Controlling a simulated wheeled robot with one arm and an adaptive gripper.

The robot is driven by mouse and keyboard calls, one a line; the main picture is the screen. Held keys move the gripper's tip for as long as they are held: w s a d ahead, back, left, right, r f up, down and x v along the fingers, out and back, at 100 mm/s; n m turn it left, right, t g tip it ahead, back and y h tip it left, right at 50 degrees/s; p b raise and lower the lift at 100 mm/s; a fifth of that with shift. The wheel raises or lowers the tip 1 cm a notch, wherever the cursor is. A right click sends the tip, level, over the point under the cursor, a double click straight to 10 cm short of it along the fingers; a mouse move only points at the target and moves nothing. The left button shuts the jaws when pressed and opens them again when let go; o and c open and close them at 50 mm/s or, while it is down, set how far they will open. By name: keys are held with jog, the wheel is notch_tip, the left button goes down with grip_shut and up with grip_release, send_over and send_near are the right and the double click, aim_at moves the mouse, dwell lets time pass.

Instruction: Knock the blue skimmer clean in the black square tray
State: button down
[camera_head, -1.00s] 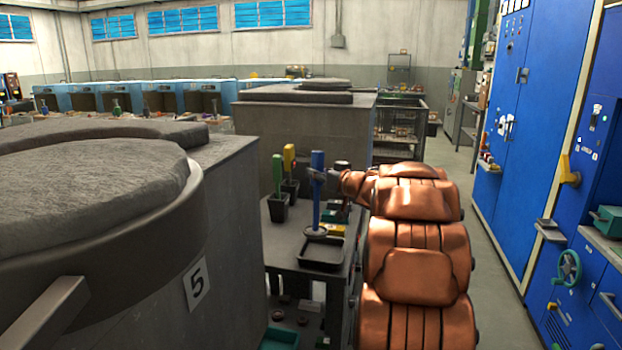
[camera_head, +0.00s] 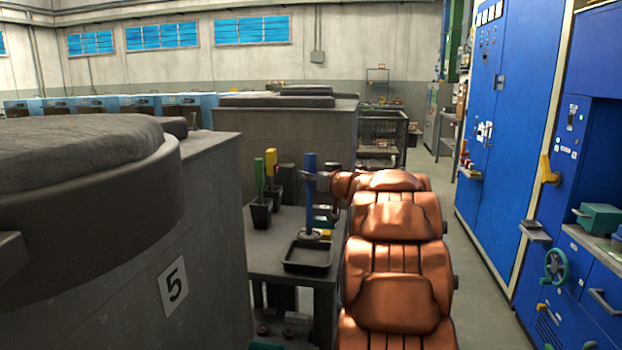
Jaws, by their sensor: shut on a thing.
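The blue skimmer (camera_head: 311,168) stands upright in my gripper (camera_head: 312,182), which is shut on its blue handle. Its dark lower end and round head (camera_head: 313,235) hang at the far edge of the black square tray (camera_head: 306,268), as seen from here. Whether the head touches the tray cannot be told. The tray lies on the grey work table (camera_head: 262,262) near its front and its visible floor looks empty. My copper-covered arm reaches in from the lower right and hides the table's right side.
A green-handled tool (camera_head: 258,175) and a yellow-handled tool (camera_head: 271,162) stand in black holders left of the skimmer. The grey furnace marked 5 (camera_head: 212,240) borders the table on the left. Blue cabinets (camera_head: 505,120) line the right, with open floor before them.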

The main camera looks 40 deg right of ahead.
aim_at(312, 194)
jog(key=shift+f+b, duration=1.25)
jog(key=shift+b, duration=0.05)
jog(key=shift+f, duration=2.1)
jog(key=shift+r, duration=0.1)
notch_tip(312, 194, up, 9)
jog(key=p, duration=1.2)
